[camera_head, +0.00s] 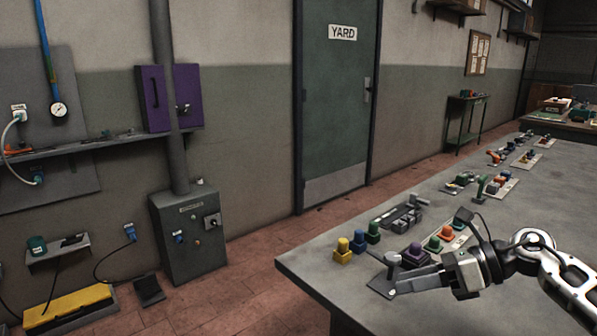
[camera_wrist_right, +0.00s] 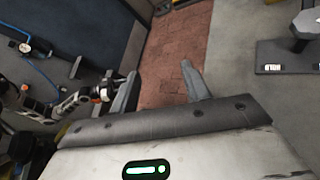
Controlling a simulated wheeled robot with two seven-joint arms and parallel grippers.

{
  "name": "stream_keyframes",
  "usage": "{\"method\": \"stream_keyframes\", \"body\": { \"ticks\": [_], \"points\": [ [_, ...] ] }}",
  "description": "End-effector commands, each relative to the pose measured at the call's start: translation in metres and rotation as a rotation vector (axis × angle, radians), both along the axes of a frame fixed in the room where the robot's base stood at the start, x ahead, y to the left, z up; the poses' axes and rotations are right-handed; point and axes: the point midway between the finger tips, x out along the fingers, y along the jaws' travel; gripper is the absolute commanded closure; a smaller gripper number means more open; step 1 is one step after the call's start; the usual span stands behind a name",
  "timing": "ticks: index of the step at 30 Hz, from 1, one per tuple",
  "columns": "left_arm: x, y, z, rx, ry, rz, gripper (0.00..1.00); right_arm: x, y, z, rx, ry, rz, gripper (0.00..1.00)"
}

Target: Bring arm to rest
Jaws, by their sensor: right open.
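My right gripper (camera_head: 402,280) reaches in from the right, low over the near end of the grey workbench (camera_head: 330,265). Its jaws are open, and nothing shows between the fingers in the right wrist view (camera_wrist_right: 160,70), only red floor tiles beyond. A small grey post with a rounded top (camera_head: 392,259) stands on the bench right by the fingertips; whether they touch cannot be told. My left gripper does not show in the head view.
Yellow (camera_head: 342,250), blue and green knobs stand left of my right gripper. A purple button block (camera_head: 415,254) and orange and green buttons sit just behind it. A grey switch block (camera_head: 405,215) lies farther back. The bench's left front corner is clear.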

Motion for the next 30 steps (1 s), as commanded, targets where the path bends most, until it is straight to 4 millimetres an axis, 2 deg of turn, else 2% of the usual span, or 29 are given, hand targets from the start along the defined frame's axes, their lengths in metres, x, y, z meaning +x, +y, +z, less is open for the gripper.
{"method": "stream_keyframes", "body": {
  "ticks": [1, 3, 6, 8, 10, 13, 15, 18, 21, 22, 26, 30],
  "points": [
    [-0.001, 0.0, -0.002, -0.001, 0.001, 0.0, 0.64, -0.014, 0.042, -0.016, 0.193, 0.094, -0.037, 0.53],
    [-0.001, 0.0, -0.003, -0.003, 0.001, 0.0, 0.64, -0.025, 0.077, -0.02, 0.454, 0.235, -0.137, 0.53],
    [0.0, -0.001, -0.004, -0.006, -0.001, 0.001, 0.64, -0.038, 0.102, -0.029, 0.811, 0.496, -0.323, 0.53],
    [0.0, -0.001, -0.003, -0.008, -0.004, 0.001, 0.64, -0.045, 0.105, -0.041, 1.012, 0.679, -0.455, 0.53],
    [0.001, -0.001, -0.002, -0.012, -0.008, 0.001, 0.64, -0.055, 0.1, -0.063, 1.228, 0.909, -0.628, 0.53],
    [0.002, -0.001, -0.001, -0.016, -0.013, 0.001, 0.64, -0.08, 0.087, -0.109, 1.497, 1.25, -0.899, 0.53],
    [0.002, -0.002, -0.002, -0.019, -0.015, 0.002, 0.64, -0.108, 0.079, -0.146, 1.654, 1.488, -1.1, 0.53],
    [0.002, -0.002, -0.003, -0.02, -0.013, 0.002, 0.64, -0.15, 0.074, -0.188, 1.807, 1.763, -1.346, 0.53],
    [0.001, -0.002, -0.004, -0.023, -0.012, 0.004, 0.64, -0.184, 0.074, -0.212, 1.888, 1.946, -1.519, 0.53],
    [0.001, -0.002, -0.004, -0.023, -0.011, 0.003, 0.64, -0.192, 0.075, -0.218, -1.88, -1.96, 1.538, 0.53],
    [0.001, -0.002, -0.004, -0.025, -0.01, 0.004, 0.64, -0.211, 0.076, -0.228, -1.766, -1.897, 1.506, 0.53],
    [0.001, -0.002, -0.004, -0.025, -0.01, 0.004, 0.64, -0.212, 0.077, -0.229, -1.762, -1.895, 1.506, 0.53]
  ]
}}
